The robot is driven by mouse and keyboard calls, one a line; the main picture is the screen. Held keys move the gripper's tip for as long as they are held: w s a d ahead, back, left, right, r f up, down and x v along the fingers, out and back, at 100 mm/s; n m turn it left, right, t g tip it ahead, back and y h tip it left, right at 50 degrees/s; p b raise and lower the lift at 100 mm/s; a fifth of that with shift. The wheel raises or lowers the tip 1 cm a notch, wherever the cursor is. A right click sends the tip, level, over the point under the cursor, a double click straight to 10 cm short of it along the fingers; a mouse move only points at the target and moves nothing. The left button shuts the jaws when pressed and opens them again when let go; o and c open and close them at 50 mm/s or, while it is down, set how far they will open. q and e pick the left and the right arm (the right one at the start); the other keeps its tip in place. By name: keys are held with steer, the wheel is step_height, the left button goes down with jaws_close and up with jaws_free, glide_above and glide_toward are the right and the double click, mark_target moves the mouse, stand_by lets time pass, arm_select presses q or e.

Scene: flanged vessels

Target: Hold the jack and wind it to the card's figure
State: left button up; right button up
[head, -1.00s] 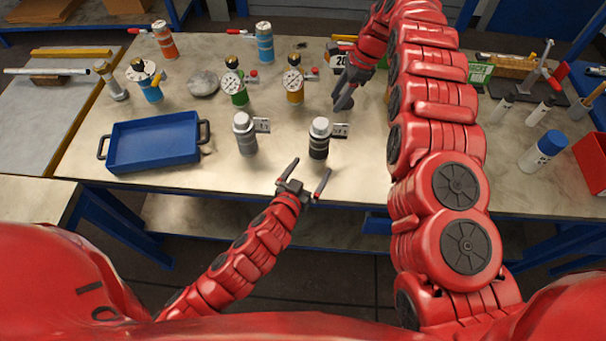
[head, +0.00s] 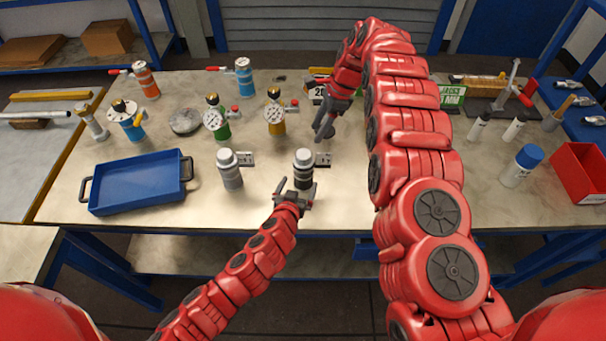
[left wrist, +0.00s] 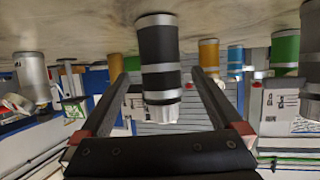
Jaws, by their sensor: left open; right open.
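The black jack (head: 303,172), a dark cylinder with silver bands and a pale top, stands upright near the table's front. A grey jack (head: 230,172) stands to its left. My left gripper (head: 297,185) is open at the black jack's near side. In the left wrist view, which looks upside down, the black jack (left wrist: 160,70) shows between the open fingers; I cannot tell whether they touch it. My right gripper (head: 323,130) is open and empty, behind the black jack. A green card (head: 452,96) reads "JACKS" above a figure in MM too small to read.
Small tag plates (head: 322,160) stand beside both jacks. A blue tray (head: 138,182) lies at left. Green (head: 217,122) and yellow (head: 275,115) gauge vessels stand behind. A blue-capped bottle (head: 522,165) and red bin (head: 580,172) are at right.

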arm_select(q)
steer(key=shift+x, duration=3.4)
jaws_close()
